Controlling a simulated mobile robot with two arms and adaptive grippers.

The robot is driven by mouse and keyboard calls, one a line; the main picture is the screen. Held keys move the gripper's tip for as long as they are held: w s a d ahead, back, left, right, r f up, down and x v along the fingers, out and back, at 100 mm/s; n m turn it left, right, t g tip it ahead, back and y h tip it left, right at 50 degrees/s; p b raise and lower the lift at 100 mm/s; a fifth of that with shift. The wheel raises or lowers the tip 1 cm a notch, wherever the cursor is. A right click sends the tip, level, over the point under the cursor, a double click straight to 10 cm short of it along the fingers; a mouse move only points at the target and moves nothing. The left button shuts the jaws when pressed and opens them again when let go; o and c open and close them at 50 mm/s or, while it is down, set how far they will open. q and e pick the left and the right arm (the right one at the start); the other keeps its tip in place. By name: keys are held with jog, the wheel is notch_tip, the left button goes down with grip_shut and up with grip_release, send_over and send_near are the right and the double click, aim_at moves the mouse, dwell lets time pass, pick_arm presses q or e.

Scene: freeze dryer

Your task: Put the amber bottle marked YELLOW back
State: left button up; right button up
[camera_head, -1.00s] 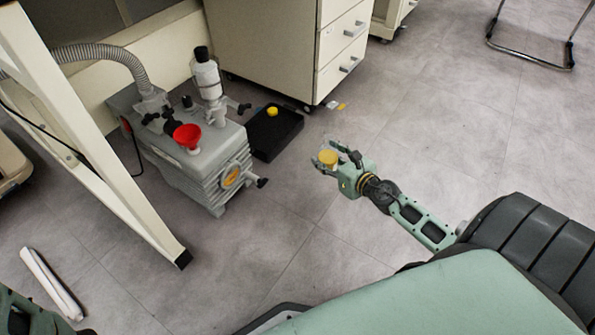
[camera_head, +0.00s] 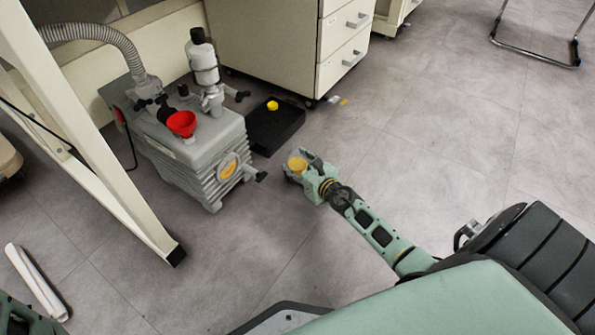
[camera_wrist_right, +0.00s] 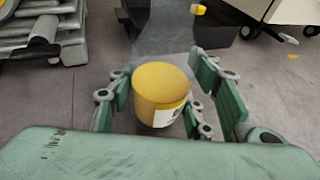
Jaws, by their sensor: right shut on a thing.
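A bottle with a wide yellow cap (camera_head: 297,164) is held upright between the fingers of my right gripper (camera_head: 304,174). In the right wrist view the yellow top of the bottle (camera_wrist_right: 160,85) fills the space between both finger pads, with part of a white label below it; the label's writing is not readable. The right gripper (camera_wrist_right: 158,98) is above the floor, in front of a black tray (camera_head: 287,136) and apart from it. A small yellow item (camera_head: 272,105) lies in the tray. Only a green piece of my left arm shows at the lower left corner; its gripper is not visible.
A grey pump (camera_head: 195,150) with a red funnel (camera_head: 182,123) and a grey hose stands left of the tray. A white drawer cabinet (camera_head: 270,50) is behind it. A slanted frame leg (camera_head: 120,190) stands at left.

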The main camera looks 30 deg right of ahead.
jog(key=shift+f, duration=0.1)
jog(key=shift+f, duration=0.2)
jog(key=o, duration=1.4)
jog(key=shift+r, duration=0.15)
jog(key=shift+s+r+p, duration=0.15)
jog(key=shift+p, duration=0.15)
jog(key=p+v, duration=0.2)
jog(key=v, duration=0.8)
jog(key=shift+s, duration=0.15)
jog(key=shift+s+r+p, duration=0.2)
jog(key=shift+s+p, duration=0.1)
jog(key=shift+s, duration=0.35)
